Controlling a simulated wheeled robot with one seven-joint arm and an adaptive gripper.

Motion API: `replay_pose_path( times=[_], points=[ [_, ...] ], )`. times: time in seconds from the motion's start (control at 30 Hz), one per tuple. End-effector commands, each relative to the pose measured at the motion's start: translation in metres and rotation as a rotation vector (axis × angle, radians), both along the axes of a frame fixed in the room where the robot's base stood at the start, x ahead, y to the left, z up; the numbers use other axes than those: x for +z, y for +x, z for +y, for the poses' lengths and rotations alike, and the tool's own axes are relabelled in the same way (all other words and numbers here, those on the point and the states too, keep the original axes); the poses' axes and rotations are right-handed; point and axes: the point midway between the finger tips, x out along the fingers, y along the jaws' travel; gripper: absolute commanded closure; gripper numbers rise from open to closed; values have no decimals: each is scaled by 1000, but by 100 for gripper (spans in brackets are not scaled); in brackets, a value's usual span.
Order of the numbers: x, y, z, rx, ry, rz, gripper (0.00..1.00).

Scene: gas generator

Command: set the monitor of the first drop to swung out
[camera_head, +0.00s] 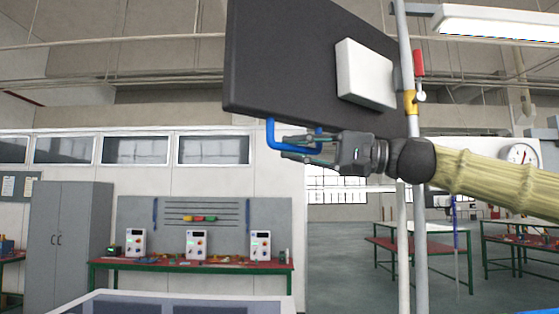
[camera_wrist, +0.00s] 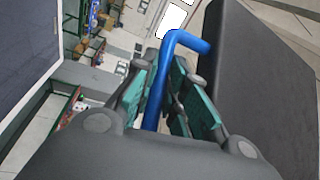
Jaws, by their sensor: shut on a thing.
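The monitor (camera_head: 290,60) is a large dark panel, seen from its back, with a white box (camera_head: 365,74) on it. It hangs beside a vertical grey pole (camera_head: 405,50). A blue handle (camera_head: 271,134) sticks out below its lower edge. My gripper (camera_head: 302,147) is shut on the blue handle, just under the panel. In the wrist view the blue handle (camera_wrist: 184,42) runs between the two green finger pads, and the dark panel (camera_wrist: 262,85) lies to the right. The monitor's screen side is hidden.
A red-handled valve (camera_head: 419,64) is on the pole behind the monitor. A red-topped bench (camera_head: 190,265) with several white devices stands at the wall beside a grey cabinet (camera_head: 68,240). A pale-framed panel (camera_head: 180,295) is low in front.

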Motion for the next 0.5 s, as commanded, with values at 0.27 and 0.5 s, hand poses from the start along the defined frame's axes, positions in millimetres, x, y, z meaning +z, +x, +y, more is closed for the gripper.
replay_pose_path(
  times=[0.27,0.5],
  points=[
    [-2,-30,-15,126,-1,1,100],
    [-2,-40,-21,171,-2,1,100]
  ],
)
